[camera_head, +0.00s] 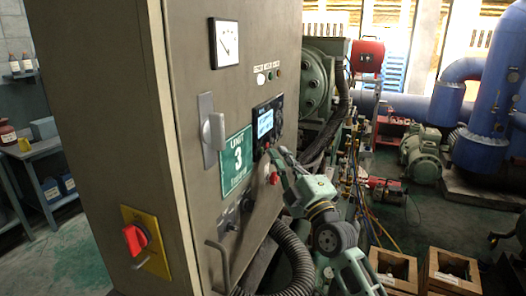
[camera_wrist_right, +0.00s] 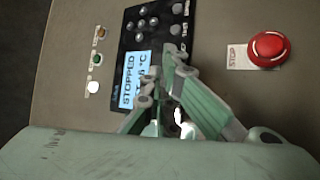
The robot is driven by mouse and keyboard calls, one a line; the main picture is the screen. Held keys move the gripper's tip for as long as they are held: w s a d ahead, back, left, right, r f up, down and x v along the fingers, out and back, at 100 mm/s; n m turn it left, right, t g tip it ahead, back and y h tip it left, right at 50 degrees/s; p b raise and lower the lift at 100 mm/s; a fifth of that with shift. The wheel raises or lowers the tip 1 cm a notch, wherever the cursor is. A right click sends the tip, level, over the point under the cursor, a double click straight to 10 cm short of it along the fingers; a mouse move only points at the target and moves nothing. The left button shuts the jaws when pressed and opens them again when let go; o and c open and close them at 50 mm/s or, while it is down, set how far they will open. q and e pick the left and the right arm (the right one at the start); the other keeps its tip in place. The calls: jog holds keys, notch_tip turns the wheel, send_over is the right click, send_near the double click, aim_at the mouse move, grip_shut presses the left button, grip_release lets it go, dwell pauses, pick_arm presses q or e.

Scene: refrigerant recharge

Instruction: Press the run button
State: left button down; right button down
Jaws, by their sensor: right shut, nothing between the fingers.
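The control panel (camera_head: 266,120) is a black unit with a lit blue display on the grey cabinet front. In the right wrist view its display (camera_wrist_right: 136,80) reads "STOPPED", with several round grey keys (camera_wrist_right: 141,24) beside it. I cannot read which key is the run button. My right gripper (camera_head: 272,152) is shut and empty, with its fingertips just below the panel. In the right wrist view the gripper (camera_wrist_right: 160,92) covers the panel's near edge and lower keys. I cannot tell whether the fingers touch it. My left gripper is not in view.
A red stop button (camera_wrist_right: 268,47) sits close beside the panel. Three small lamps (camera_wrist_right: 97,59) are on its other side. A grey handle (camera_head: 214,132), a green "UNIT 3" sign (camera_head: 236,161) and a red rotary switch (camera_head: 136,238) are on the cabinet. A corrugated hose (camera_head: 295,257) hangs below.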

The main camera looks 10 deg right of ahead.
jog(key=shift+w+a, duration=0.2)
jog(key=shift+a, duration=0.15)
jog(key=shift+w+a, duration=0.2)
jog(key=shift+a, duration=0.05)
dwell(0.8)
jog(key=shift+s+d, duration=0.5)
jog(key=shift+d, duration=0.15)
jog(key=shift+s+d, duration=0.7)
jog(key=shift+d, duration=0.35)
jog(key=shift+s+d, duration=0.65)
jog(key=shift+d, duration=0.35)
